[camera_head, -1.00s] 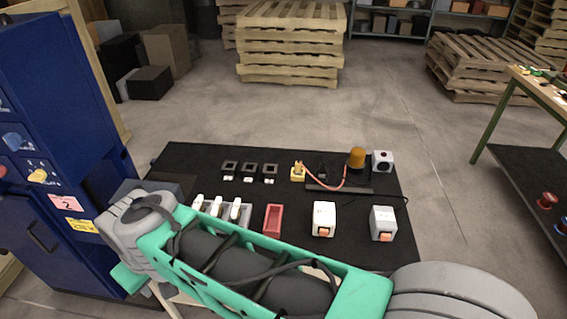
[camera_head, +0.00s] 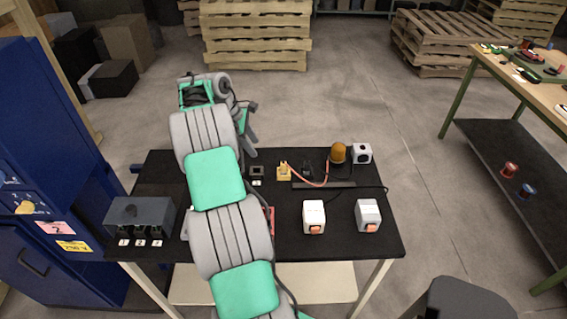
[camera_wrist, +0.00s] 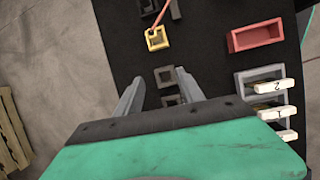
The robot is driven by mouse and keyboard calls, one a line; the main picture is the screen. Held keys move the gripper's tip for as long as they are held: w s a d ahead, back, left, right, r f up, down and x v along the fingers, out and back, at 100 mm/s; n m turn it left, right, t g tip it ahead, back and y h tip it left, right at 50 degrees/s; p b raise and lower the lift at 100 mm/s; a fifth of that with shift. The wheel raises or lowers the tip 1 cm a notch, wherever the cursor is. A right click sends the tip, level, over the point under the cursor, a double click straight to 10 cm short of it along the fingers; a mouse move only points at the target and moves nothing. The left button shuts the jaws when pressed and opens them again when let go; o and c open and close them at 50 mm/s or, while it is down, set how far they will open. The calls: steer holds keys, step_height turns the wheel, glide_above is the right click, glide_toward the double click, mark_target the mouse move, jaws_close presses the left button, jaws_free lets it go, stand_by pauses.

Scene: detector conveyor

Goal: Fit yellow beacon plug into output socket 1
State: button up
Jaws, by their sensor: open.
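The yellow plug (camera_head: 284,172) sits on the black table, with a red cable running to the orange beacon (camera_head: 338,153). In the wrist view the yellow plug (camera_wrist: 157,41) shows as a square yellow piece beyond my fingertips. My gripper (camera_wrist: 158,84) is open and empty, above the table, with dark square frames (camera_wrist: 164,76) between and below its fingers. My arm hides part of the table.
A red tray (camera_wrist: 256,37) and a grey rack with numbered white modules (camera_wrist: 268,113) lie right in the wrist view. Two white-grey blocks (camera_head: 314,217) (camera_head: 368,215) stand at the table's front right. A blue cabinet (camera_head: 45,200) stands left of the table.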

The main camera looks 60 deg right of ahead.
glide_above(283, 163)
steer(key=w, duration=0.2)
step_height(283, 163, down, 4)
steer(key=shift+n+g+y, duration=0.4)
steer(key=x, duration=0.4)
steer(key=a+x, duration=0.1)
steer(key=x, duration=0.2)
steer(key=shift+w+f, duration=0.1)
steer(key=shift+f, duration=0.15)
steer(key=shift+c, duration=0.3)
jaws_close()
